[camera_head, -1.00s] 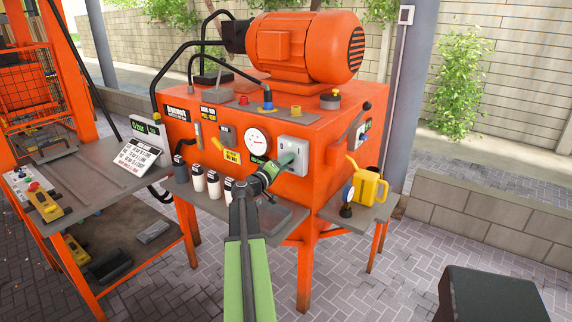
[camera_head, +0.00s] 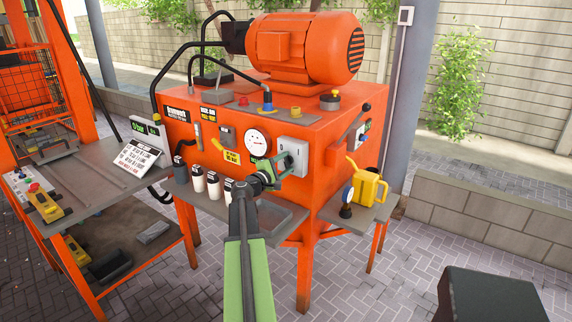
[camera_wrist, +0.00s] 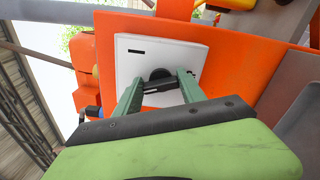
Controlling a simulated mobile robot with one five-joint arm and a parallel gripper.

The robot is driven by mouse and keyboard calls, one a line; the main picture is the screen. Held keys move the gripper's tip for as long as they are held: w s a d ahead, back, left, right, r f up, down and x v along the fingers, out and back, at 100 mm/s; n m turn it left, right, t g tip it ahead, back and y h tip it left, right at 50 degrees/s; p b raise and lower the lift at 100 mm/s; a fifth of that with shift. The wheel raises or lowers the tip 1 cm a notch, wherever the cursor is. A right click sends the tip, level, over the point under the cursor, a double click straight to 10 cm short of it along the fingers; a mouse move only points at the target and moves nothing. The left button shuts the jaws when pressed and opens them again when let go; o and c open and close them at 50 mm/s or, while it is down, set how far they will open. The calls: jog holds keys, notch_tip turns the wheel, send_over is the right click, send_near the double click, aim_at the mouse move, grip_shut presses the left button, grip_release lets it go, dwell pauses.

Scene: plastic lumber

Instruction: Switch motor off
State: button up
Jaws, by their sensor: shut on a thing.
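The orange motor (camera_head: 305,47) lies on top of the orange machine cabinet (camera_head: 325,125) in the head view. A pale grey switch box (camera_head: 294,147) is on the cabinet's front; in the wrist view its plate (camera_wrist: 190,50) fills the middle. A dark round knob (camera_wrist: 160,74) sits on that plate. My gripper (camera_head: 284,164) is at the lower part of the box. In the wrist view my gripper (camera_wrist: 160,82) has its two green fingers on either side of the knob, shut on it. The knob is hidden in the head view.
A round white gauge (camera_head: 257,143) is left of the box. Several white bottles (camera_head: 213,185) stand on a ledge below. A yellow watering can (camera_head: 367,185) stands at the right. A side table (camera_head: 100,190) is at the left.

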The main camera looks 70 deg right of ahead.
jog(key=shift+n, duration=1.2)
jog(key=shift+a+n, duration=0.1)
jog(key=shift+n, duration=0.2)
jog(key=o, duration=1.4)
jog(key=shift+c, duration=0.2)
jog(key=v, duration=1.7)
jog(key=shift+w+a, duration=0.1)
jog(key=shift+a, duration=0.05)
